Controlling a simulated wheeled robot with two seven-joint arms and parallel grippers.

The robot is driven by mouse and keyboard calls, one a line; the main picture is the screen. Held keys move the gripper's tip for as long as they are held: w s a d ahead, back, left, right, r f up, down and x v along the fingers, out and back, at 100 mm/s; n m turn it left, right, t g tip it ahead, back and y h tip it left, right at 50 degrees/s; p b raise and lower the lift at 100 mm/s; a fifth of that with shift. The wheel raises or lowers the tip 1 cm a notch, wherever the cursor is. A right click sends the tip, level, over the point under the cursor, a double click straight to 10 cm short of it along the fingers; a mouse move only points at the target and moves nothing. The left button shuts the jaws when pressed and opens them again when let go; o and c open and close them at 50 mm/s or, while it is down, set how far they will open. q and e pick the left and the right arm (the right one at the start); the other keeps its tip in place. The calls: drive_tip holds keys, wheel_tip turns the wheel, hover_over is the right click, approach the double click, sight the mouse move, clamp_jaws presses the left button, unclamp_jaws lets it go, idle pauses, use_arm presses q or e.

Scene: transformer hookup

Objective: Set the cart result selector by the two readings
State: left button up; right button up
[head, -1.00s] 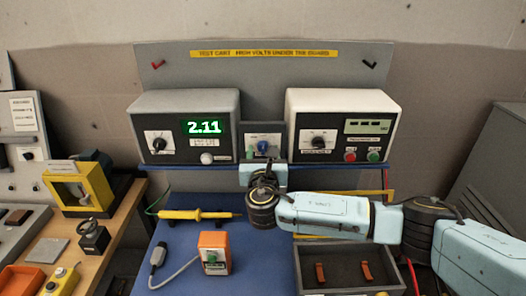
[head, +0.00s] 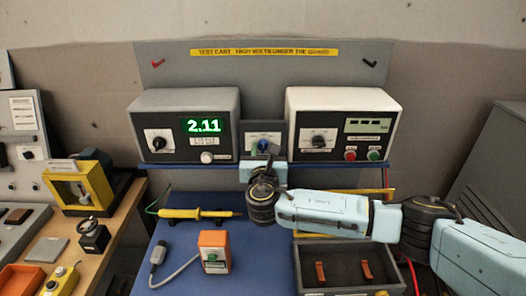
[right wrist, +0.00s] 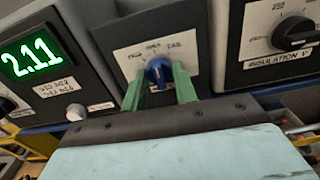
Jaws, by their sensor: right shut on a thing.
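The result selector is a blue knob (right wrist: 160,72) on a pale plate in a small grey box (head: 264,131), between the two instruments on the cart's shelf. My right gripper (right wrist: 160,88) is at the knob, its green fingers on either side, shut on it. In the right wrist view the knob's pointer looks roughly upward, toward the middle label; the labels are too blurred to read surely. The left instrument's green display (head: 204,126) reads 2.11. The right instrument's small display (head: 369,126) is too small to read. My left gripper is not in view.
A yellow probe (head: 195,214), an orange box (head: 214,252) with a cable and a grey tray (head: 350,285) with two reddish pieces are on the blue cart top (head: 180,235). A wooden bench (head: 110,250) with small fixtures is at the left.

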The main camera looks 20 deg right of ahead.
drive_tip(key=m+b, duration=0.1)
drive_tip(key=m, duration=0.3)
drive_tip(key=shift+f, duration=0.1)
drive_tip(key=shift+m+b, duration=1.1)
drive_tip(key=shift+m, duration=1.2)
drive_tip(key=o, duration=1)
drive_tip(key=shift+c, duration=0.2)
drive_tip(key=b+v, duration=0.1)
drive_tip(key=v, duration=1.2)
drive_tip(key=shift+s+r, duration=0.2)
